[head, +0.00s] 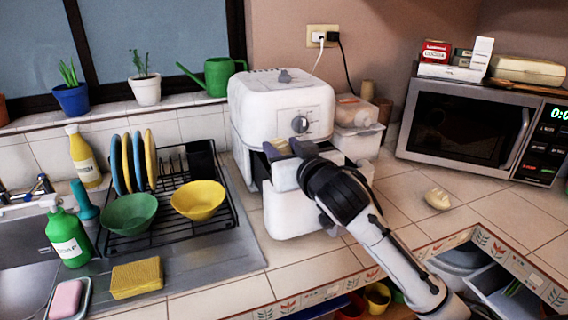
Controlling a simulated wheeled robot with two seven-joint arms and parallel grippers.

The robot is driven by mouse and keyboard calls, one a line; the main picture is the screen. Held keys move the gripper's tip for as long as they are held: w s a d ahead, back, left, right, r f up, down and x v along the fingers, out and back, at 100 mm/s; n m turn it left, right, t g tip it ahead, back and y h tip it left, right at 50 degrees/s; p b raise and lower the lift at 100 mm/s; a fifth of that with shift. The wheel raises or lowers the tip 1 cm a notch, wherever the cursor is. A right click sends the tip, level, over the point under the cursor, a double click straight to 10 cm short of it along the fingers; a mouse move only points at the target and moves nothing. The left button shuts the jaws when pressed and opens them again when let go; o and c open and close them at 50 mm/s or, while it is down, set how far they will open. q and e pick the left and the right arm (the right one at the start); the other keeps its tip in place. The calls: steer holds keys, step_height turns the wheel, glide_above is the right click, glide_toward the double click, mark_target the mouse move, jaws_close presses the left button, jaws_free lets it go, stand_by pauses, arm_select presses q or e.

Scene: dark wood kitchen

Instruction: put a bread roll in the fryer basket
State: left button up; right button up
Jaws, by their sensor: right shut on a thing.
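A pale bread roll (437,199) lies on the tiled counter, right of my right arm and in front of the microwave. The white air fryer (280,108) stands at the back middle. Its basket drawer (287,217) sticks out at the front, with a dark gap between it and the fryer body. My right gripper (288,150) is at the top of the drawer front and is shut on the fryer basket, seemingly at its handle. The wrist hides the grasp and most of the basket's inside. My left gripper is out of view.
A microwave (462,128) stands at the right, with boxes on top. A clear container (357,112) sits beside the fryer. A dish rack (165,205) with bowls and plates is on the left. The counter around the roll is clear; an open drawer shows below its edge.

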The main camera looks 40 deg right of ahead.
step_height(320, 180, down, 3)
steer(key=shift+r, duration=0.15)
steer(key=shift+f, duration=0.25)
steer(key=shift+f+b, duration=0.45)
steer(key=shift+f, duration=0.1)
steer(key=o, duration=1.1)
steer(key=shift+c, duration=0.2)
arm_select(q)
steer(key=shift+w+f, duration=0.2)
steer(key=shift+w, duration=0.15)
